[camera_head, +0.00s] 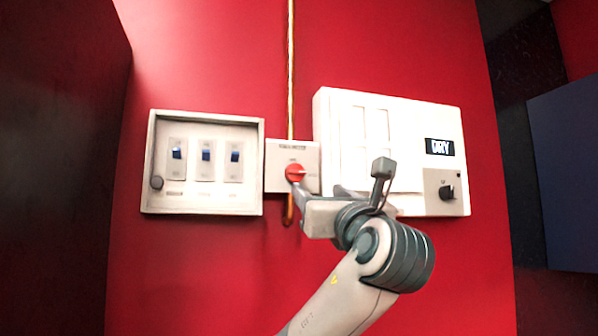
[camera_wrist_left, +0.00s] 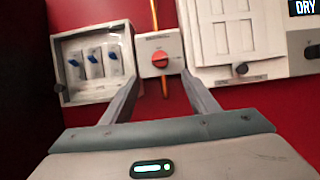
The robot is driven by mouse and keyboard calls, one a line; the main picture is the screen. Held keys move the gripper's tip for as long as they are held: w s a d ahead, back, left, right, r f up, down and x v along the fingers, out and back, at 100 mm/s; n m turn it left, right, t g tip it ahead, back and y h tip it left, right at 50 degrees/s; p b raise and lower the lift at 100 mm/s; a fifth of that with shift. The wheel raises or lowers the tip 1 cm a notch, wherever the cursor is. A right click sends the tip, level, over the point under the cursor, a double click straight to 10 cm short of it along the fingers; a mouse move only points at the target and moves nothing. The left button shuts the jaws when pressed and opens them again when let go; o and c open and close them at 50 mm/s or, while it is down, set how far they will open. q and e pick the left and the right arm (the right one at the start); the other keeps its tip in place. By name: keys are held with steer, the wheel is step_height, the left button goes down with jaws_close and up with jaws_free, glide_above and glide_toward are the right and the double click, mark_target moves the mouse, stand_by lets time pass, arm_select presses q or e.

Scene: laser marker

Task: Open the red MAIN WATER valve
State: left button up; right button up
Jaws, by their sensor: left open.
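The red valve knob (camera_head: 295,173) is round and sits on a small light-grey plate (camera_head: 309,153) on the red wall. A pale mark on the knob seems to point right in the head view; the plate's lettering is too small to read. The knob also shows in the left wrist view (camera_wrist_left: 160,61). My left gripper (camera_head: 299,190) is just below and in front of the knob in the head view. In the left wrist view its fingers (camera_wrist_left: 160,79) are spread and empty, with the knob beyond and between their tips. Touch cannot be told. My right gripper is not in view.
A framed box with blue switches (camera_head: 206,155) is left of the plate. A white panel (camera_head: 410,115) with a "DRY" display (camera_head: 439,147) and a black knob (camera_head: 447,192) is right, partly behind my arm. A copper pipe (camera_head: 291,70) runs above the plate. Dark surfaces flank the wall.

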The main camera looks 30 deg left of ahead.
mark_target(297, 174)
arm_select(q)
steer(key=p+x, duration=0.7)
steer(key=x, duration=0.7)
steer(key=shift+w+p, duration=0.1)
steer(key=shift+p, duration=0.3)
steer(key=shift+w+a+r+p, duration=0.15)
steer(key=shift+w+a+p, duration=0.15)
steer(key=shift+w+a, duration=0.2)
steer(key=c, duration=1)
